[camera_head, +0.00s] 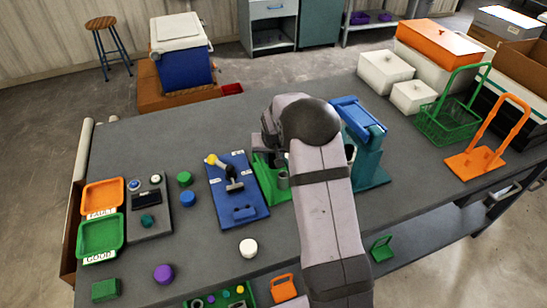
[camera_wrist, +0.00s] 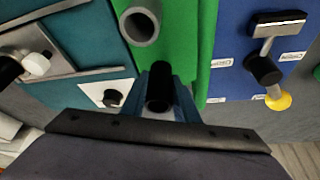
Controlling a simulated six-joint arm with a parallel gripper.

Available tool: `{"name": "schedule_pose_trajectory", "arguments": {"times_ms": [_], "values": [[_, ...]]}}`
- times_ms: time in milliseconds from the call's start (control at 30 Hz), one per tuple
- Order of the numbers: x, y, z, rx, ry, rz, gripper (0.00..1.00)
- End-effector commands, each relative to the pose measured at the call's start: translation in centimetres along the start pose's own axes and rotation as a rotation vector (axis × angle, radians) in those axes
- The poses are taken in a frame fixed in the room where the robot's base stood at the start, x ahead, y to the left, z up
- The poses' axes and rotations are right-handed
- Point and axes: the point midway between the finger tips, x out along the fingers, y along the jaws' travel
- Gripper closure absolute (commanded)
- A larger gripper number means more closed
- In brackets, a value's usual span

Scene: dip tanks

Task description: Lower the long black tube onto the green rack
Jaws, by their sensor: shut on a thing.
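My gripper (camera_wrist: 160,100) is shut on the long black tube (camera_wrist: 159,82), which is seen nearly end-on in the wrist view. The green rack (camera_wrist: 185,40) lies beyond it, and the tube overlaps the rack's lower part in the picture. I cannot tell the gap between the tube's far end and the rack. A hollow grey tube (camera_wrist: 140,27) stands at the rack, just above the black tube in the picture. In the head view the green rack (camera_head: 266,178) is partly hidden by my arm, which also hides my gripper and the black tube.
A blue board (camera_head: 238,190) with a yellow-knobbed lever stands left of the rack. A teal fixture (camera_head: 372,170) with a blue top stands to the right. A white round piece (camera_head: 248,248) lies in front. Orange (camera_head: 103,196) and green (camera_head: 100,236) trays are at far left.

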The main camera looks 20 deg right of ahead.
Motion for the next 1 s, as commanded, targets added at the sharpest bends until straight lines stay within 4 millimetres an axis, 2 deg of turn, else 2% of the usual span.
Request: {"name": "schedule_pose_trajectory", "arguments": {"times_ms": [700,733,800,1000], "values": [[0.23,-0.02,0.02,0.000,0.002,0.000,1.00],[0.23,-0.02,0.02,0.000,0.002,0.000,0.68],[0.23,-0.01,0.03,0.000,0.002,0.000,0.51],[0.33,-0.01,0.19,0.000,-0.002,0.000,0.49]]}}
